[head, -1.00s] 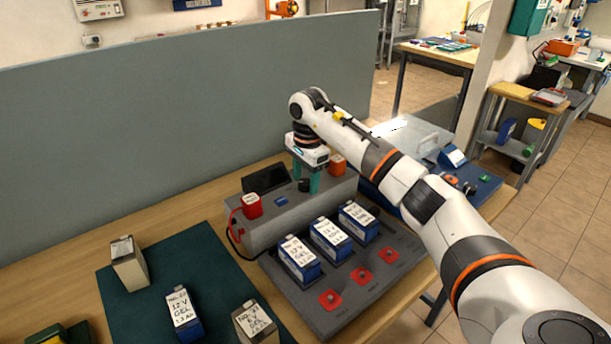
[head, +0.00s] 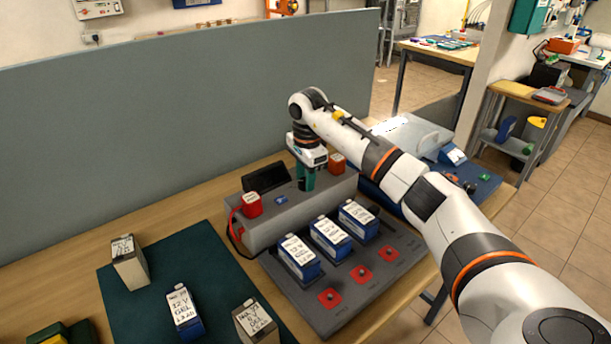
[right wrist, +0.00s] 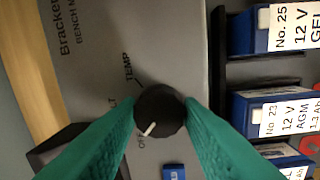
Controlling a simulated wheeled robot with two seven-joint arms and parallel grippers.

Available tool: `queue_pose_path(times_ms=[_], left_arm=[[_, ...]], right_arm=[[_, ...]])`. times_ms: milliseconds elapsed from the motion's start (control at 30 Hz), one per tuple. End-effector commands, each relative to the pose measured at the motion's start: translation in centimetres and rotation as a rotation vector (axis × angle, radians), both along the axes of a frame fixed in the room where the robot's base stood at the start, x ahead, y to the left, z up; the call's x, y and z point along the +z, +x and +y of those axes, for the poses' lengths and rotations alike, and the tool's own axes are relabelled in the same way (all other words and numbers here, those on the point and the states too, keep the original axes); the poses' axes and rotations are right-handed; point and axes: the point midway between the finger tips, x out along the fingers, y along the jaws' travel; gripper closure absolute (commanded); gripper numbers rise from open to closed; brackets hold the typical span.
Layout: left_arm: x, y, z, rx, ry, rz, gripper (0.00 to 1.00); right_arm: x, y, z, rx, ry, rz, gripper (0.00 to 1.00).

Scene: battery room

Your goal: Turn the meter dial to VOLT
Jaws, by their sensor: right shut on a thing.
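The meter (head: 262,232) is a grey bench housing with a dark screen (head: 266,178) at its back. Its dial is a round black knob (right wrist: 160,112) with a white pointer line. The pointer points to the lower left, at a partly hidden label that starts "OF". TEMP shows above the dial, and a label ending "LT" is partly covered by a finger. My right gripper (head: 306,183) has its green fingers shut on the dial from both sides; the fingers (right wrist: 160,115) also show in the right wrist view. My left gripper is not in view.
Three blue batteries (head: 330,238) sit in a grey tray (head: 345,310) in front. More batteries stand on a green mat (head: 225,275). A grey partition (head: 180,110) rises behind.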

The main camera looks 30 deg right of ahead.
Motion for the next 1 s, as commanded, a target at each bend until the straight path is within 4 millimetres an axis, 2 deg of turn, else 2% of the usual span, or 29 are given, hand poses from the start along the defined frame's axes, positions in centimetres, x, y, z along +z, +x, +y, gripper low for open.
queue_pose_path(times_ms=[700,1000], left_arm=[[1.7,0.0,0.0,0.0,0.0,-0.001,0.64],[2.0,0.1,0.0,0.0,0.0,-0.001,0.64]], right_arm=[[0.1,0.1,0.0,-0.614,-0.001,-0.001,0.89],[0.2,0.1,0.1,-0.792,0.0,-0.003,0.89]])
